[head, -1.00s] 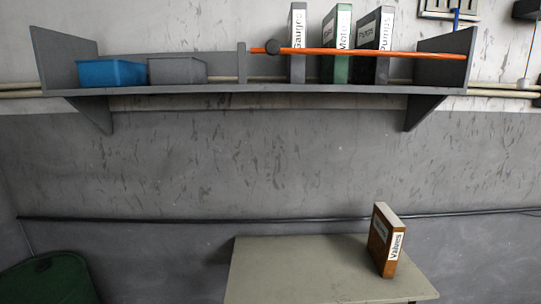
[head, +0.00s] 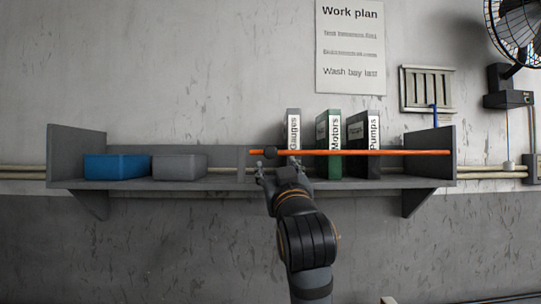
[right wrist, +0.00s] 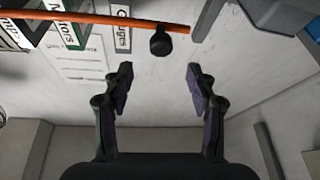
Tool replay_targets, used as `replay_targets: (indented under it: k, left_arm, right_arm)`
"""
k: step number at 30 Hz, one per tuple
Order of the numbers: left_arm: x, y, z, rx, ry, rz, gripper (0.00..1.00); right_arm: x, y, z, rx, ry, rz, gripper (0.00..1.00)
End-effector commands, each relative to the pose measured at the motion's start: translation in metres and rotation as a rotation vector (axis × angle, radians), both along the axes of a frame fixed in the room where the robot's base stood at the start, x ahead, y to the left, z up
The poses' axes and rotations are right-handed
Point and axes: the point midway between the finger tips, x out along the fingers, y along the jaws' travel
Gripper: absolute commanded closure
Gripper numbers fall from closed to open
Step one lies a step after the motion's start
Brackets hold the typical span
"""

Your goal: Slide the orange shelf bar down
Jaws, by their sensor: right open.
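The orange shelf bar (head: 400,152) runs level across the front of the shelf's right half, in front of the binders. A dark round knob (head: 270,153) sits near its left end. My right gripper (head: 277,172) is at the shelf's front edge, just below the knob, open and empty. In the right wrist view the bar (right wrist: 85,18) crosses the top, and the knob (right wrist: 160,42) lies beyond the gap between the open fingertips (right wrist: 159,70), apart from both. My left gripper is not in view.
The grey shelf (head: 230,184) holds a blue bin (head: 117,167), a grey bin (head: 180,167), and the binders Gauges (head: 293,125), Motors (head: 334,125) and Pumps (head: 373,125). A short divider (head: 242,160) stands left of the knob. A fan (head: 515,30) hangs at upper right.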

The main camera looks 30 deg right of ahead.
Motion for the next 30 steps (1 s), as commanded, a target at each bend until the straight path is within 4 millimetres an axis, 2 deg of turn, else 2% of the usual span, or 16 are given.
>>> replay_targets:
  k: [5,9,15,19,27,30]
  left_arm:
    - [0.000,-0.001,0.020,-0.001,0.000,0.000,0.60]
    - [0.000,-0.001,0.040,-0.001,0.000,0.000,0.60]
    - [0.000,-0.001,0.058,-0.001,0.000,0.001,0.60]
    - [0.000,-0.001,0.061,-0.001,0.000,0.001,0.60]
    - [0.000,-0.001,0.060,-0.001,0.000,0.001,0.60]
    - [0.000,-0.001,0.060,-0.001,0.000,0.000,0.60]
  right_arm:
    - [0.024,-0.011,0.015,-0.002,0.005,-0.003,0.43]
    - [0.050,-0.023,0.028,-0.001,0.007,-0.002,0.43]
    - [0.078,-0.036,0.038,0.000,0.005,0.000,0.43]
    - [0.086,-0.039,0.039,0.000,0.004,0.001,0.43]
    - [0.087,-0.040,0.038,0.000,0.002,0.002,0.43]
    - [0.087,-0.040,0.038,0.000,0.002,0.002,0.56]
